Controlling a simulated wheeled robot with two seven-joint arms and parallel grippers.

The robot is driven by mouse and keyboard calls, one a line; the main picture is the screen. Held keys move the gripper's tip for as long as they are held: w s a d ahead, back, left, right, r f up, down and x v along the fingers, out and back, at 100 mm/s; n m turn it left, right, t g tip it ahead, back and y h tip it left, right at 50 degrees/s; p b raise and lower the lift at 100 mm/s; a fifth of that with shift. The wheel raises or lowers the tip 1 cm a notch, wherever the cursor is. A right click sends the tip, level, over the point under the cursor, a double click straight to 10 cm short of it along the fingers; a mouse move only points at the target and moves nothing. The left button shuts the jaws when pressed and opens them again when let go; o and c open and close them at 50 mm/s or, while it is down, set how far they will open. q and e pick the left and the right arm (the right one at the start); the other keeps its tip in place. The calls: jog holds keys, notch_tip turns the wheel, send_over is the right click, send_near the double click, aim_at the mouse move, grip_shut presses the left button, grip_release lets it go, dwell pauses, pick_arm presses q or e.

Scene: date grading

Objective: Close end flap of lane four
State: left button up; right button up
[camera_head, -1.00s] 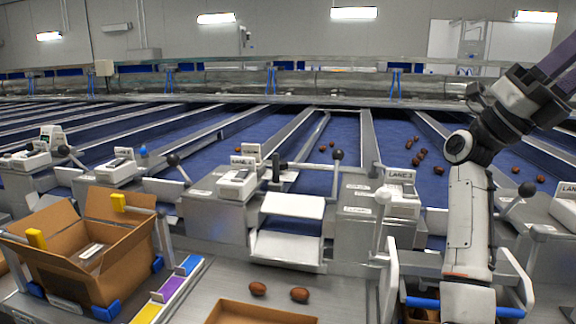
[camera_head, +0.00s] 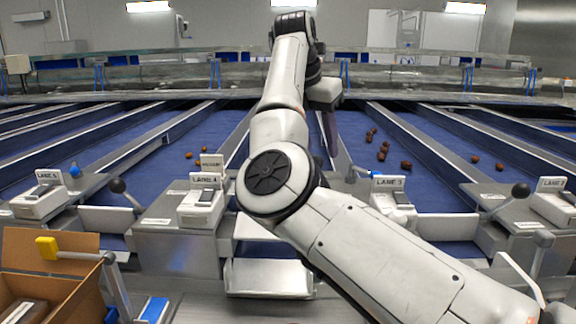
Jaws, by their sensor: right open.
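The lane four console (camera_head: 200,207), with its label and a white switch box, stands left of centre. Just right of it is the pale end flap (camera_head: 250,228) of lane four. My arm covers much of this flap, and its handle does not show. A light metal chute plate (camera_head: 268,277) lies below it. My right arm reaches from the lower right across the lane four opening. My right gripper (camera_head: 330,130) hangs beyond my elbow, above the belts near the divider between lanes four and three. It is open and apart from the flap; its fingertips are hard to make out. My left gripper is out of view.
The lane three console (camera_head: 393,205) stands right of the flap, partly behind my arm. A black lever knob (camera_head: 117,185) is left of lane four, another (camera_head: 520,190) at the right. A cardboard box (camera_head: 50,260) is at the lower left. Dates (camera_head: 382,150) lie on the belts.

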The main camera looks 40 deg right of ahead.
jog(key=w+a+x, duration=0.1)
jog(key=x, duration=0.9)
jog(key=shift+f, duration=0.15)
grip_shut()
